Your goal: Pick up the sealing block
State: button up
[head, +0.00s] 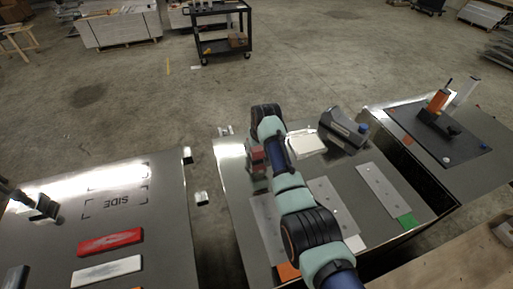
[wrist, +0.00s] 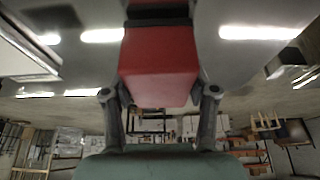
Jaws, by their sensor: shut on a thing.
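A red block, which I take to be the sealing block (wrist: 158,68), fills the middle of the wrist view, with a dark part at its top end. My gripper (wrist: 159,95) is shut on it, one finger at each side. In the head view, the red block (head: 257,153) shows small at the left of my arm, over the far left part of the middle table (head: 238,178). My gripper (head: 261,168) is partly hidden there by my arm. Whether the block touches the table is hard to tell.
A white pad (head: 306,143) and a grey tool (head: 343,129) lie right of my arm. Perforated plates (head: 383,190) lie on the middle table. The left table holds a red bar (head: 110,242) and a white bar (head: 106,269). The right table carries an orange-and-black tool (head: 437,103).

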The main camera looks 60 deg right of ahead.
notch_tip(320, 180, up, 20)
jog(key=shift+f+b, duration=0.25)
jog(key=shift+b, duration=0.05)
jog(key=o, duration=0.7)
jog(key=shift+c, duration=0.2)
jog(key=c, duration=0.4)
jog(key=shift+o, duration=0.2)
jog(key=shift+d, duration=0.1)
